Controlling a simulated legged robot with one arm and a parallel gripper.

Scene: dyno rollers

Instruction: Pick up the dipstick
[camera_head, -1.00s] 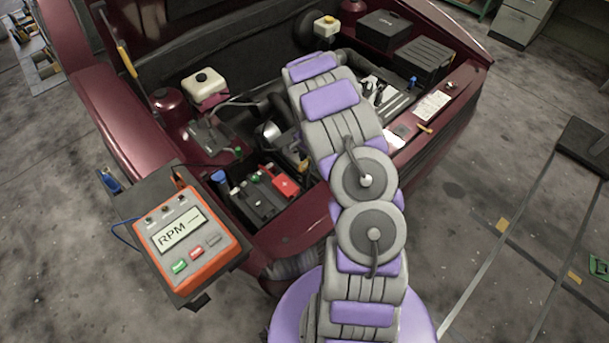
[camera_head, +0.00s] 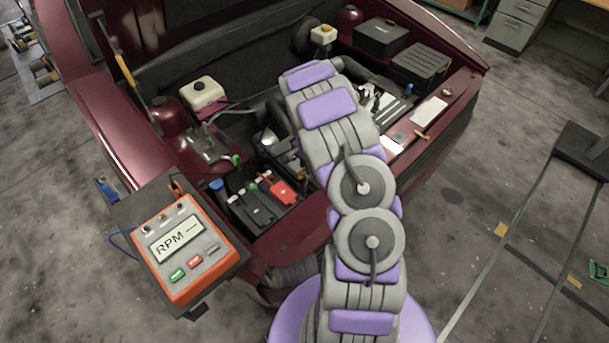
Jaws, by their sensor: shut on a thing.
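My arm reaches forward into the open engine bay of the dark red car (camera_head: 285,235). The arm's purple and grey links cover the middle of the bay. My gripper is hidden beyond the arm, so its jaws and anything in them do not show. I cannot make out the dipstick for certain.
An RPM meter (camera_head: 184,250) sits at the bay's front left corner. A battery (camera_head: 262,205) with red and green clamps is left of my arm. A white reservoir (camera_head: 203,95) and black boxes (camera_head: 421,62) stand farther in. A lift frame (camera_head: 515,235) lies on the right floor.

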